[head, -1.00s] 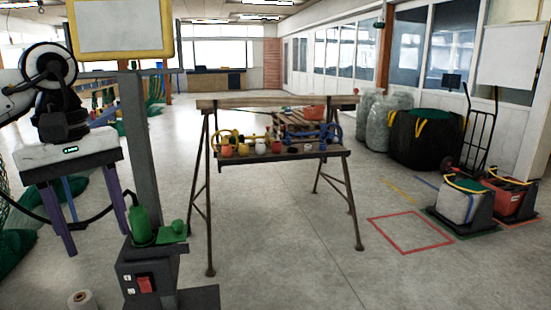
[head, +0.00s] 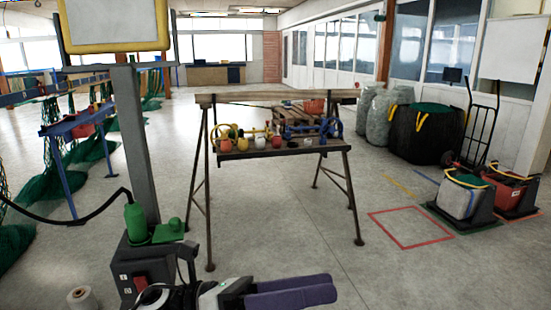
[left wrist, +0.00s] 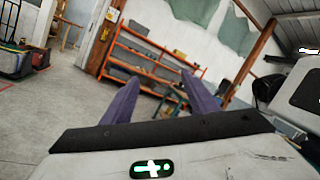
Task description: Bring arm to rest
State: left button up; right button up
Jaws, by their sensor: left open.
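My left gripper (head: 292,291) is low at the bottom centre of the head view, with its purple fingers pointing right. It is in front of the trestle bench and below its shelf, over open floor. In the left wrist view its two purple fingers (left wrist: 150,100) stand apart with nothing between them. They point toward a distant orange shelf rack (left wrist: 150,62). My right gripper is not in the head view.
A trestle bench (head: 280,98) with several coloured floats stands ahead. A machine post with a green bottle (head: 137,222) and red switch is close beside my left arm. Bins (head: 466,195) stand at right, near a red floor square (head: 410,230).

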pick_arm(q)
jog(key=w+a+f+n+t+y, duration=0.2)
jog(key=w+a+f+n+t, duration=0.15)
jog(key=n+t, duration=0.5)
jog(key=w+a+f+n+t+y, duration=0.15)
jog(key=f+n+t, duration=0.3)
jog(key=n, duration=0.75)
jog(key=s+a+f+n+t+y, duration=0.1)
jog(key=a+f+n+y, duration=0.4)
jog(key=f+n, duration=0.25)
jog(key=s+a+f+n+t+y, duration=0.1)
jog(key=a+f+n+y, duration=0.35)
jog(key=f+n, duration=0.3)
jog(key=s+a+f+n+g+y, duration=0.2)
jog(key=s+a+f+n+g, duration=0.1)
jog(key=s+f, duration=0.6)
jog(key=s+a+f+n+g+y, duration=0.3)
jog(key=s+f+n, duration=0.3)
jog(key=s+f, duration=0.3)
jog(key=shift+s+a+f+g, duration=0.25)
jog(key=shift+a+f+g, duration=0.05)
jog(key=shift+a, duration=0.45)
jog(key=shift+n, duration=0.25)
